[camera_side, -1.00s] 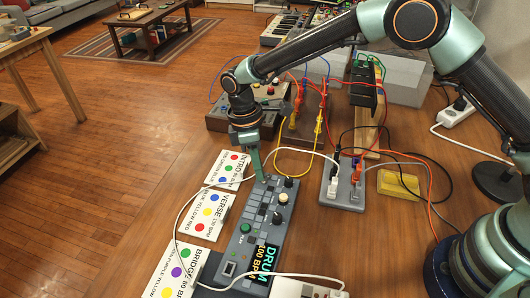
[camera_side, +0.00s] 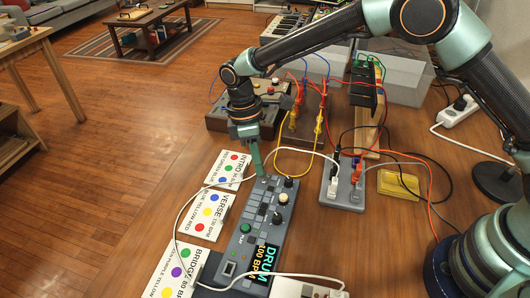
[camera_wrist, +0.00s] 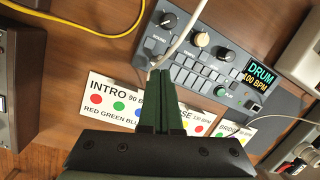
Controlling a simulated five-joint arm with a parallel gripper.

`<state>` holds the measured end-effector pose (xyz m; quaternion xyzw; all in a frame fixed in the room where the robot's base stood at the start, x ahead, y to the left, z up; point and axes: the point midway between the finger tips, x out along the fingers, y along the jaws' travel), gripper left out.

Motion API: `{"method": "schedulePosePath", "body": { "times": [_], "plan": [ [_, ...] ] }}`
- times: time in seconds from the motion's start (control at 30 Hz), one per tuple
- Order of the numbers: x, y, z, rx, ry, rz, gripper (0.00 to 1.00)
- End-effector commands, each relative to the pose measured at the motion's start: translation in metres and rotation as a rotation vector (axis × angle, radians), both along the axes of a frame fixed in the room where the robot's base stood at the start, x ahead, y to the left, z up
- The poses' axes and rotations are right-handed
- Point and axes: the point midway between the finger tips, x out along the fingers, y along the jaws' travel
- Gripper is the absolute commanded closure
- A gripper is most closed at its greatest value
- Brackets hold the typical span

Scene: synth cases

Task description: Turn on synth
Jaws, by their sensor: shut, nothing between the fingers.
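The synth is a long grey unit (camera_side: 262,212) with grey buttons, knobs, a green button (camera_side: 245,228) and a lit screen (camera_side: 265,257) reading DRUM 100 BPM. In the wrist view the synth (camera_wrist: 205,70) crosses the upper right, with its screen (camera_wrist: 260,76) lit too. My gripper (camera_side: 258,172) is shut and empty, pointing down at the synth's far end. In the wrist view its green fingertips (camera_wrist: 158,75) are together beside the synth's near-left edge, by the white cable. I cannot tell whether they touch the synth.
Cards for INTRO (camera_side: 229,169), VERSE (camera_side: 207,214) and BRIDGE (camera_side: 172,270) lie left of the synth. A white cable (camera_side: 183,205) loops over them. A power strip (camera_side: 343,186) with plugs and a yellow block (camera_side: 398,184) are at right. Patch cables stand behind.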

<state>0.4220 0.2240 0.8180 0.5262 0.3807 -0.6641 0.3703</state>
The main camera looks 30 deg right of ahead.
Motion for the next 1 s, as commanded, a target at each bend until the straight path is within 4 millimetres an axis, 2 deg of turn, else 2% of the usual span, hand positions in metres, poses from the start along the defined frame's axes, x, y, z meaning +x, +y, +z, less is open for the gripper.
{"method": "schedulePosePath", "body": {
  "times": [0.17, 0.5, 0.7, 1.0],
  "plan": [
    [-0.004, -0.006, 0.01, 0.002, -0.001, -0.001, 1.0],
    [-0.023, -0.033, 0.052, 0.01, 0.0, -0.003, 1.0],
    [-0.032, -0.046, 0.071, 0.011, 0.003, -0.003, 1.0],
    [-0.036, -0.051, 0.078, 0.012, 0.005, -0.003, 1.0]
  ]
}}
